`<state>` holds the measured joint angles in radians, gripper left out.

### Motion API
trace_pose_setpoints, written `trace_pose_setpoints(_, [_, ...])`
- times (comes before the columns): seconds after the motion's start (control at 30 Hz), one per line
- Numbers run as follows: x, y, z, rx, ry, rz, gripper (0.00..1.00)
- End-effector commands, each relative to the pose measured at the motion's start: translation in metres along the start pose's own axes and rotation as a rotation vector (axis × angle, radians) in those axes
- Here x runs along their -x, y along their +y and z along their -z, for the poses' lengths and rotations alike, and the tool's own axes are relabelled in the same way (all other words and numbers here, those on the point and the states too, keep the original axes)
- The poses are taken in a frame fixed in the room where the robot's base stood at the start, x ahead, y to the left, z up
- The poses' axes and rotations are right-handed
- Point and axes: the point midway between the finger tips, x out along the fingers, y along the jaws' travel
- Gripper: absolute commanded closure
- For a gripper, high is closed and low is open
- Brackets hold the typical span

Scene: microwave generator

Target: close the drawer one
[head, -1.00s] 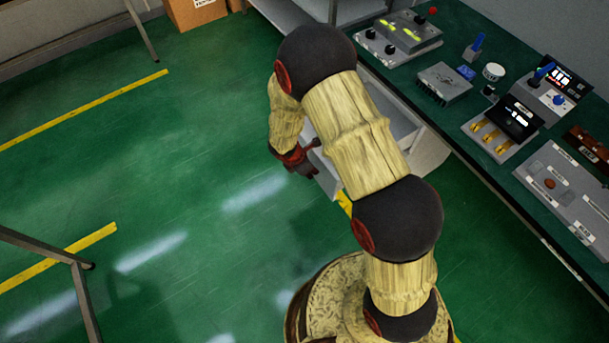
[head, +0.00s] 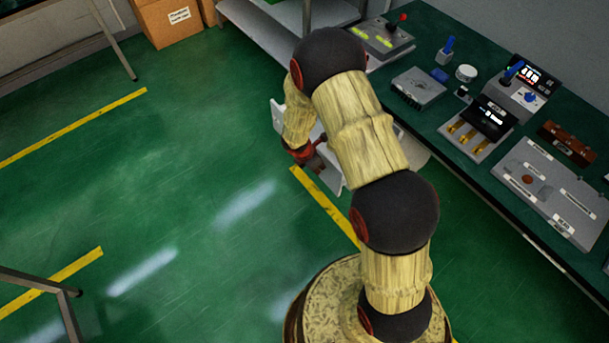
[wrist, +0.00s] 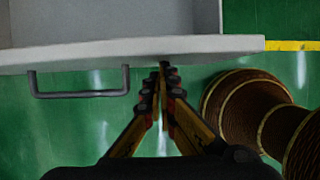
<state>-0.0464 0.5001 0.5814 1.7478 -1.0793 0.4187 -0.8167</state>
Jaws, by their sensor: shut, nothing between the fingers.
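An open grey drawer (wrist: 115,18) shows in the wrist view, its front panel (wrist: 140,52) running across the picture. A dark U-shaped handle (wrist: 78,93) is on the panel to the left of my gripper (wrist: 163,66). My gripper is shut and empty, and its fingertips are at the panel's outer face; whether they touch it I cannot tell. In the head view my gripper (head: 319,146) is at the drawer front (head: 331,173), and my arm hides much of the drawer. No drawer number is visible.
A green-topped bench (head: 455,130) with several devices runs along the right. Grey shelving (head: 310,15) and a cardboard box (head: 172,20) stand at the back. Green floor (head: 180,180) with yellow lines is clear to the left. A dark metal frame (head: 40,260) is at lower left.

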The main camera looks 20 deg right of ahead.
Motion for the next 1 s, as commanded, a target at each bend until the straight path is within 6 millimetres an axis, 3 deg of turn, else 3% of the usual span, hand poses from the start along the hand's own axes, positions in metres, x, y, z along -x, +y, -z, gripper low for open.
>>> trace_pose_setpoints(0.03, [-0.006,-0.002,-0.019,-0.008,0.0,0.004,1.0])
trace_pose_setpoints(0.5, [-0.065,-0.002,-0.176,-0.006,0.0,0.003,1.0])
trace_pose_setpoints(0.8, [-0.094,0.0,-0.245,-0.003,0.0,0.0,1.0])
trace_pose_setpoints(1.0, [-0.106,0.0,-0.27,-0.002,0.0,0.0,1.0])
